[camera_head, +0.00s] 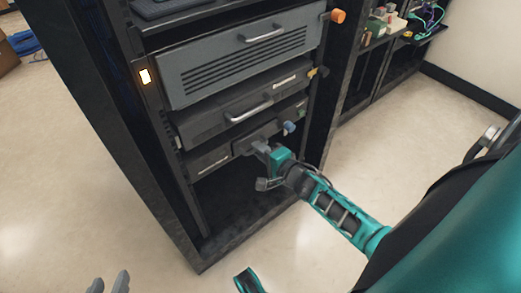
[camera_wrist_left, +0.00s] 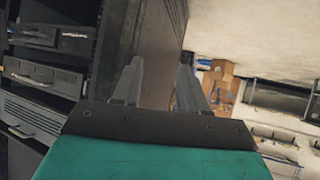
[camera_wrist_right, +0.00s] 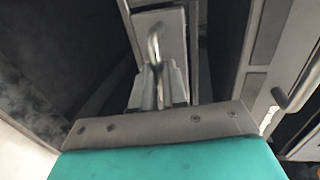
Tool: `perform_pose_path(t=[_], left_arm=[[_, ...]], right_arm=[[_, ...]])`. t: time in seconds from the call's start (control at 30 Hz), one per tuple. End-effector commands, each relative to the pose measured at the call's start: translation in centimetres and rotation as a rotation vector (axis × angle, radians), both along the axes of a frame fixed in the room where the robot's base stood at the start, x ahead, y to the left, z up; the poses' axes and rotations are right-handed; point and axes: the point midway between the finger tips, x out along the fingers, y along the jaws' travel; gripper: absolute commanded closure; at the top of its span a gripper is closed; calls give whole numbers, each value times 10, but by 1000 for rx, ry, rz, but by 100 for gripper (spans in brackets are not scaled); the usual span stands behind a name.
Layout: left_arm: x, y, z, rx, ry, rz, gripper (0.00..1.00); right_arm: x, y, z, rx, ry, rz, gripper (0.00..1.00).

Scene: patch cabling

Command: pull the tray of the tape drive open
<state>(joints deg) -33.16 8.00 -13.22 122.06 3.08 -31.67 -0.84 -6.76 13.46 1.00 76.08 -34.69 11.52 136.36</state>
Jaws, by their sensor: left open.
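The open-front rack holds several dark units. The lowest one, which I take to be the tape drive (camera_head: 208,160), has a dark front partly hidden by my right gripper (camera_head: 262,147). In the right wrist view, a curved metal handle (camera_wrist_right: 154,40) stands out from a grey front panel (camera_wrist_right: 174,42). My right gripper (camera_wrist_right: 159,88) has its fingers close together around this handle. I cannot tell whether the tray stands out from the drive. My left gripper (camera_head: 109,283) is open and empty, low at the left; it also shows in the left wrist view (camera_wrist_left: 160,80), away from the rack front.
Above the drive are a unit with a bar handle (camera_head: 225,110) and a large vented unit (camera_head: 240,65). An orange knob (camera_head: 338,15) sticks out at the upper right. The rack's bottom bay is empty. Floor (camera_head: 90,190) is clear in front and left.

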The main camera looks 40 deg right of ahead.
Motion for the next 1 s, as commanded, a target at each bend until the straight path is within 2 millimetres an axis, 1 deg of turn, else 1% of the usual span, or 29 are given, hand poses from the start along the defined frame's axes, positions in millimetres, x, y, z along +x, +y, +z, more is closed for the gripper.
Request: perform_pose_path(t=[0.03,0.1,0.57,0.67,0.77,0.83,0.97,1.0], left_arm=[[0,0,0,2,1,0,57],[0,1,-1,2,1,0,57],[0,2,-1,5,0,2,57],[1,2,1,5,0,2,57],[1,3,8,5,-2,3,57],[1,4,14,8,-4,5,57],[1,8,25,16,-11,12,57],[1,10,28,19,-14,15,57]], right_arm=[[0,0,0,0,0,0,95],[0,0,0,0,0,0,100],[0,0,0,0,0,0,100],[-3,0,1,0,1,0,100],[-13,-1,2,1,4,-2,100],[-24,-2,3,2,5,-3,100],[-54,-5,5,2,7,-5,100],[-64,-6,6,1,7,-4,100]])
